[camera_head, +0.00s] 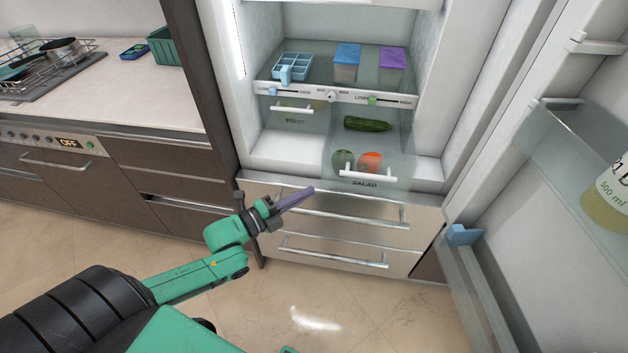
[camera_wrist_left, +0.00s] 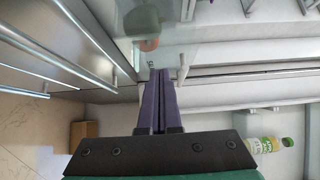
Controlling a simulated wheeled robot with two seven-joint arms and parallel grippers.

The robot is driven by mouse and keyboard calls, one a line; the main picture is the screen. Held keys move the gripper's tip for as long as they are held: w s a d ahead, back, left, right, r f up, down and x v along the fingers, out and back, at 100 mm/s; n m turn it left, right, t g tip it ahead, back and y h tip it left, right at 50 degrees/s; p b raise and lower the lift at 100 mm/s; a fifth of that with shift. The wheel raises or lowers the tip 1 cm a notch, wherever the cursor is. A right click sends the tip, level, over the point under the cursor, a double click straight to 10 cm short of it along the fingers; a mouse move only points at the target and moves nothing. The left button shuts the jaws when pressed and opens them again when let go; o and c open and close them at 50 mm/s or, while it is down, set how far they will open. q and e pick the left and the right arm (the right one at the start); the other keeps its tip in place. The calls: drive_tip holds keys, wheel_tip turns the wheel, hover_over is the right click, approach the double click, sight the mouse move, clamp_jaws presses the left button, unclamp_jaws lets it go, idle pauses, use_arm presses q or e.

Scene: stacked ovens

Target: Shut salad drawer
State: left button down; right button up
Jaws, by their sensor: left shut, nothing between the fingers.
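The salad drawer (camera_head: 365,187) is a clear bin with a white handle (camera_head: 368,175) and the word SALAD on its front. It stands pulled out at the lower right of the fridge compartment, well forward of the fruit drawer. It holds a cucumber (camera_head: 367,124), a red vegetable (camera_head: 371,161) and a green one (camera_head: 343,160). My left gripper (camera_head: 311,190) is shut and empty, in front of the steel drawers, left of and slightly below the salad handle. In the left wrist view its purple fingers (camera_wrist_left: 159,72) point towards the salad drawer's handle (camera_wrist_left: 183,70). My right gripper is out of view.
The fruit drawer (camera_head: 295,122) sits back at the left. Steel drawers with bar handles (camera_head: 335,263) lie below. The open fridge door (camera_head: 540,60) with its shelf and a bottle (camera_head: 607,195) stands at the right. Floor in front is clear.

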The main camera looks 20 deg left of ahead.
sight(326, 173)
use_arm(q)
drive_tip(key=w, duration=0.4)
drive_tip(key=shift+w+d, duration=0.15)
drive_tip(key=shift+w, duration=0.2)
drive_tip(key=shift+w+b, duration=0.3)
drive_tip(key=shift+w, duration=0.2)
drive_tip(key=shift+w+a, duration=0.1)
drive_tip(key=shift+a, duration=0.1)
